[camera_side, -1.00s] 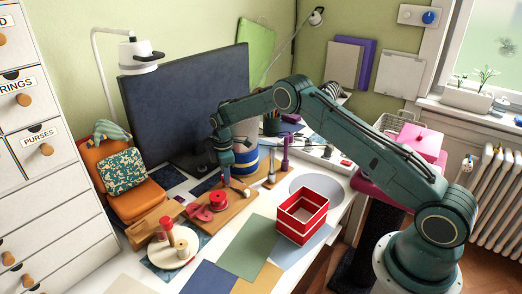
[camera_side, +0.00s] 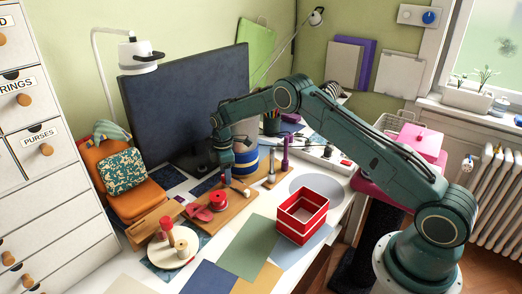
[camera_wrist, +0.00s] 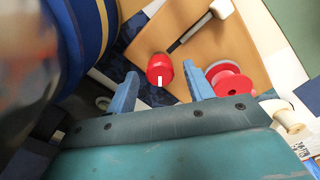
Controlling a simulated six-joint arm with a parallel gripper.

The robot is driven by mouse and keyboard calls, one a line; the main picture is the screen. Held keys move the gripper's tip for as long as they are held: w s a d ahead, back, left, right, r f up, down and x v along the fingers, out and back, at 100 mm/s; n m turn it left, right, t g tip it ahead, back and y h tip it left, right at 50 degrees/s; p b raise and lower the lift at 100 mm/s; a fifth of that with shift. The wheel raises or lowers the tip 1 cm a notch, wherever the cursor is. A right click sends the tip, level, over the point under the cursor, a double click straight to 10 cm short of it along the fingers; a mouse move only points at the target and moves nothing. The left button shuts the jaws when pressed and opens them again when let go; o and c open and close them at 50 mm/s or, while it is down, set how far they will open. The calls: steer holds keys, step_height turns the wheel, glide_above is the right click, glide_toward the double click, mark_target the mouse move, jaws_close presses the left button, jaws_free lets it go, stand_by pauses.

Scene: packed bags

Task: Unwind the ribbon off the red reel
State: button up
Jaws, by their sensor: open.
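The red reel (camera_side: 218,199) stands on a wooden board (camera_side: 238,204) in the side view, with pinkish-red material (camera_side: 202,214) beside it. In the wrist view, a red reel with a round flange (camera_wrist: 229,84) lies just right of the right finger. My gripper (camera_side: 226,181) is low over the board, behind the reel. In the wrist view my gripper (camera_wrist: 160,72) is open, with its two blue fingers apart. A red piece with a white mark (camera_wrist: 158,66) shows between the fingertips, and I cannot tell whether it is ribbon. No contact is visible.
A red box (camera_side: 302,216) stands to the right. Coloured sheets (camera_side: 247,246) lie flat in front.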

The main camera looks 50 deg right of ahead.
step_height(320, 180, up, 14)
steer(key=shift+f, duration=0.2)
stand_by(0.4)
steer(key=s+a+r+m+t, duration=0.1)
steer(key=s+a+r+m, duration=0.2)
steer(key=s+r, duration=0.7)
steer(key=s+a+r+m+t, duration=0.2)
steer(key=s+r+m, duration=0.1)
steer(key=s+r, duration=0.7)
steer(key=s+a+m+t, duration=0.1)
steer(key=s+m, duration=0.1)
steer(key=s, duration=1)
steer(key=s+a+f+m+t, duration=0.1)
steer(key=s+a+m, duration=0.1)
steer(key=s, duration=0.9)
steer(key=shift+s+m+t, duration=0.3)
steer(key=shift+s+m, duration=0.05)
steer(key=shift+m, duration=0.45)
